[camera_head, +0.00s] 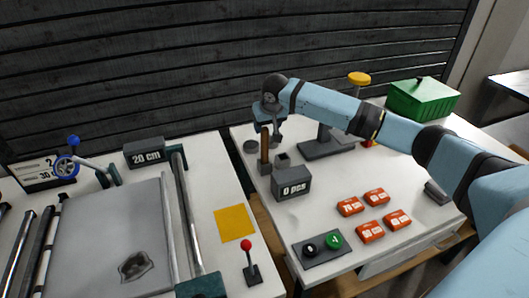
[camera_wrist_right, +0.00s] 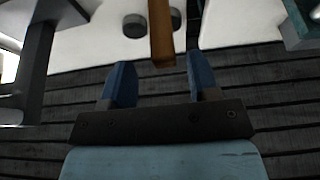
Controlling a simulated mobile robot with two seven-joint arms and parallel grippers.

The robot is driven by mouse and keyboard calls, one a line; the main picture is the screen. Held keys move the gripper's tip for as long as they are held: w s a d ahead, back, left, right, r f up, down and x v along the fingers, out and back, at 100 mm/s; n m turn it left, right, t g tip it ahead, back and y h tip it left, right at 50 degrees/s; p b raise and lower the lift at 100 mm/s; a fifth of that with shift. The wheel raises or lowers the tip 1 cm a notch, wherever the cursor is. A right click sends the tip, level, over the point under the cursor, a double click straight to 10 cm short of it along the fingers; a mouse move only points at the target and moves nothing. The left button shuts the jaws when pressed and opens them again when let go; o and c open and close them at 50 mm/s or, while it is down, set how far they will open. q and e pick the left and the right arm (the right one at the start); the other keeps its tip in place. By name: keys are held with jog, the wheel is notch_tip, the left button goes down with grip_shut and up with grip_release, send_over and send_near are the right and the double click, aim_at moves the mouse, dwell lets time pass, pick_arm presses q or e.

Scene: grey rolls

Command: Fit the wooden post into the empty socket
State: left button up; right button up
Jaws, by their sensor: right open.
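The wooden post (camera_head: 265,148) stands upright near the back left of the right-hand white table, its foot at a small dark block (camera_head: 265,168). A second small dark block (camera_head: 283,158) with a dark top opening is just to its right. My right gripper (camera_head: 268,132) is at the post's upper part. In the wrist view the post (camera_wrist_right: 160,32) reaches in between the tips of the blue fingers of my right gripper (camera_wrist_right: 160,62), with space on both sides; the jaws are open. My left gripper is not in view.
A grey "0 pcs" display (camera_head: 291,184) stands just in front of the blocks. A dark round disc (camera_head: 250,147) lies left of the post. Orange-red labels (camera_head: 370,232), a button box (camera_head: 323,247) and a green box (camera_head: 423,97) share the table. Slatted wall behind.

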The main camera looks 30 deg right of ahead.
aim_at(264, 135)
jog(key=shift+a+x, duration=0.1)
jog(key=shift+x, duration=1.25)
jog(key=shift+a+x, duration=0.15)
jog(key=shift+x, duration=1.25)
jog(key=shift+s, duration=0.15)
grip_shut()
